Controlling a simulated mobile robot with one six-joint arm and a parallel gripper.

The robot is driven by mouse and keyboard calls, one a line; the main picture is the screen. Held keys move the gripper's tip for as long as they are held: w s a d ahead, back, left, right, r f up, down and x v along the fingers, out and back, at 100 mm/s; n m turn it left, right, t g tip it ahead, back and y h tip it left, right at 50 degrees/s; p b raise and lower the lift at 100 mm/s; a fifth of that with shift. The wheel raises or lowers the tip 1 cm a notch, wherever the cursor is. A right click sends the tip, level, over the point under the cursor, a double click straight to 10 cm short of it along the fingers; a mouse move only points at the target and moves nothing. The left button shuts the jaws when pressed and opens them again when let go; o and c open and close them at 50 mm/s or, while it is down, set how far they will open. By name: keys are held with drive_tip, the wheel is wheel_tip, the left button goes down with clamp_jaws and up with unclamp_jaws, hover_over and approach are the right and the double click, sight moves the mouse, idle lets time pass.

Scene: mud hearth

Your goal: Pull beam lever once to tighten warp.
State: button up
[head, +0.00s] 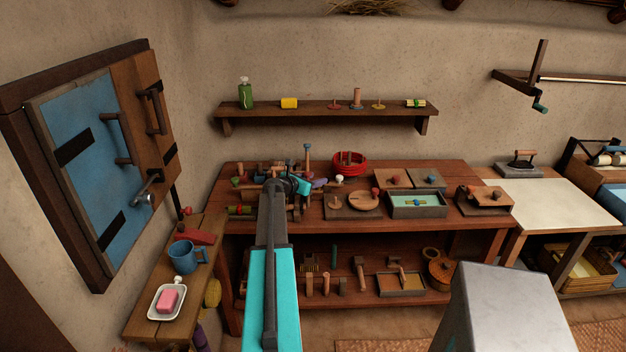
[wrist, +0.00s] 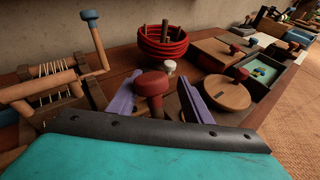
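A small wooden loom (wrist: 48,88) with pale warp threads (wrist: 47,72) stands at the left in the wrist view. A slanting wooden lever (wrist: 98,48) with a blue knob rises at its right side. In the head view the blue-tipped lever (head: 307,158) stands upright near the back of the bench; my arm hides much of the loom. My gripper (wrist: 157,98) has two purple fingers spread apart, right of the lever and not touching it. A red-brown knob (wrist: 151,84) on a thick stem shows between the fingers; I cannot tell any contact. In the head view, my gripper (head: 318,184) is over the bench.
A red coiled basket (wrist: 162,46) sits behind the gripper. A round wooden disc (wrist: 228,93) with a red knob and a tray with a pale green inside (wrist: 262,70) lie to the right. The wooden bench (head: 455,212) is crowded. A shelf (head: 320,109) hangs above.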

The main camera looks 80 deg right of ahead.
drive_tip(key=shift+w+r, duration=0.25)
drive_tip(key=shift+r, duration=0.05)
drive_tip(key=b+v, duration=0.3)
drive_tip(key=v, duration=1.1)
drive_tip(key=shift+s, duration=0.15)
idle(0.6)
